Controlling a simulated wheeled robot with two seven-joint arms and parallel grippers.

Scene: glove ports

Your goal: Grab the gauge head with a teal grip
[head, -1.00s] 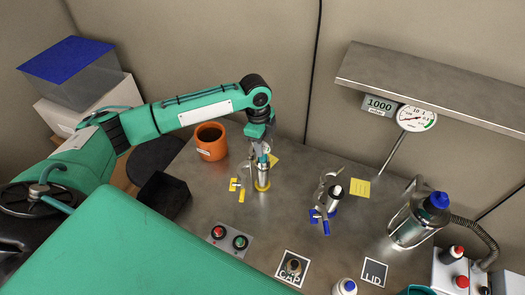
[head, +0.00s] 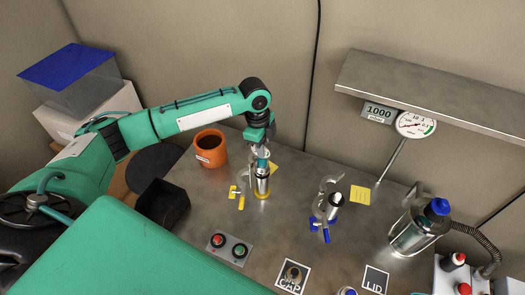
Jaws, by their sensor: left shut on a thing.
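My left gripper (head: 261,151) points down over a silver cylinder with a yellow ring (head: 262,188) that stands on the grey worktop. Its fingers are shut on a small part with teal on it, the gauge head with a teal grip (head: 263,164), at the top of this cylinder. The fingers hide much of the head, and I cannot tell whether it is clear of the cylinder. My right gripper is not in view.
A yellow handle (head: 237,196) sits left of the cylinder. An orange pot (head: 210,148) and a black box (head: 163,204) stand further left. A round dial (head: 416,124) and a metal shelf (head: 430,95) are at the back right. A button box (head: 229,250) is in front.

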